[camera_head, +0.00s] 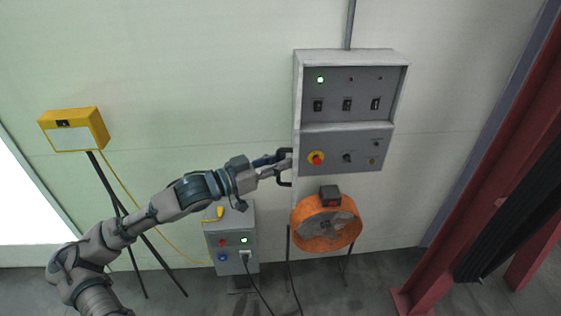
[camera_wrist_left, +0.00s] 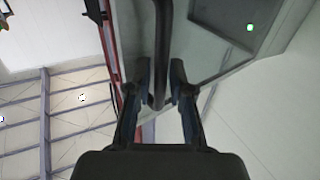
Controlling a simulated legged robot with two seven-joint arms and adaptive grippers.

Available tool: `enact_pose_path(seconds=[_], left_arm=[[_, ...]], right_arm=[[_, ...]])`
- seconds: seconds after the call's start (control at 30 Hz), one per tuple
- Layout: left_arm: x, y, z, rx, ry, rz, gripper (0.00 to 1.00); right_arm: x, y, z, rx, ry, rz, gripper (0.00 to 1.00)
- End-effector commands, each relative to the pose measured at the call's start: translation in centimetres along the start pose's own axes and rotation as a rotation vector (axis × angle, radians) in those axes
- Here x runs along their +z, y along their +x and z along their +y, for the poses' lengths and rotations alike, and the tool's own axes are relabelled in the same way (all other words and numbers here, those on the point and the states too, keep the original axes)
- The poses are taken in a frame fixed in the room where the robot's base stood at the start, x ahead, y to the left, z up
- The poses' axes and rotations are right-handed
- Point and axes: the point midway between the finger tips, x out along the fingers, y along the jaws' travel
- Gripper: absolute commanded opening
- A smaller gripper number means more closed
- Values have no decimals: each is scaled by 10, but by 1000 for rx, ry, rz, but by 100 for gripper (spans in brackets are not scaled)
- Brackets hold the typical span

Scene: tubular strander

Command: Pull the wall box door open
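The grey wall box (camera_head: 347,88) hangs on the wall, its front facing me with a green lamp, switches and a red-and-yellow stop button. A dark C-shaped handle (camera_head: 284,184) sticks out from its left side. In the left wrist view the handle's bar (camera_wrist_left: 161,45) runs between the fingers of my left gripper (camera_wrist_left: 160,76). One finger stands on each side of the bar, with what look like narrow gaps. In the head view the left gripper (camera_head: 283,164) reaches the handle from the left. The door looks closed. My right gripper is not in view.
An orange round fan (camera_head: 325,231) stands right below the wall box. A smaller grey control box (camera_head: 232,241) stands below my left arm. A yellow box (camera_head: 75,130) on a stand is at the left. A red steel column (camera_head: 490,150) rises at the right.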

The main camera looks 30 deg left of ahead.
Motion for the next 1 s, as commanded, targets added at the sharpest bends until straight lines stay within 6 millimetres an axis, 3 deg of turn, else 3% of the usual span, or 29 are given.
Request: enact_pose_path(seconds=[0.3,0.57,0.83,1.0], left_arm=[[0,2,0,-2,2,-1,37],[2,-4,1,1,-3,-2,37],[4,-24,-4,-4,-5,-4,37],[3,-51,-5,-5,-7,3,37]], right_arm=[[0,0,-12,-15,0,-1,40],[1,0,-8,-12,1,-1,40],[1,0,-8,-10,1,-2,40],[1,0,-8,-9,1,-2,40]])
